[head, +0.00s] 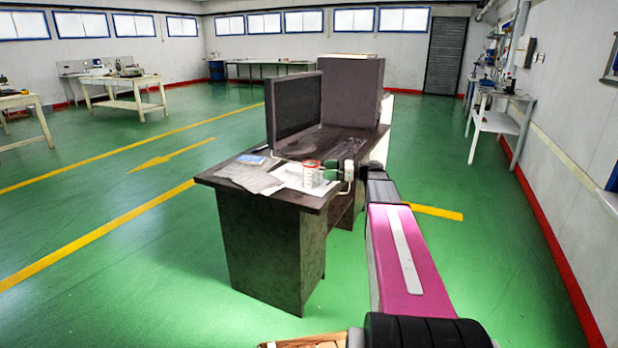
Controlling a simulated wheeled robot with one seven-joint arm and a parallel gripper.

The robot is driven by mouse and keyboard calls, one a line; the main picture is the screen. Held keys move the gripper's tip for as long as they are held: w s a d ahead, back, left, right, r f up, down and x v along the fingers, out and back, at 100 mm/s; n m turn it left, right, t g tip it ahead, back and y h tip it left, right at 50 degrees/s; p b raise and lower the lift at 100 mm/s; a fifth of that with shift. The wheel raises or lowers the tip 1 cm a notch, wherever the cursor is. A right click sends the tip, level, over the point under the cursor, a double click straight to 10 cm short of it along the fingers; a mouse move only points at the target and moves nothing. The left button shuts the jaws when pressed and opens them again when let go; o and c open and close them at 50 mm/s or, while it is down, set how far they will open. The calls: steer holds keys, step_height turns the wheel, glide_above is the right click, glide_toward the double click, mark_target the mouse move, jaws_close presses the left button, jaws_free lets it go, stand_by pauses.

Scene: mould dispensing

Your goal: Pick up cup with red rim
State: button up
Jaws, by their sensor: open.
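The cup with the red rim (311,175) stands upright near the front edge of the dark desk (270,201). It is pale with reddish marks on its side. My gripper (330,169) is open just right of the cup, with its green fingertips pointing left towards it. At this size I cannot tell whether a fingertip touches the cup or overlaps it.
A dark monitor (294,108) stands on the desk behind the cup, with a large dark box (350,90) behind it. Papers (248,176) and a small blue item (251,159) lie left of the cup. Green floor is clear around the desk.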

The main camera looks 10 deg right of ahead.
mark_target(311, 174)
steer(key=x, duration=0.7)
steer(key=shift+w+a+r, duration=0.15)
steer(key=shift+w+a, duration=0.05)
steer(key=shift+w, duration=0.15)
steer(key=c, duration=0.9)
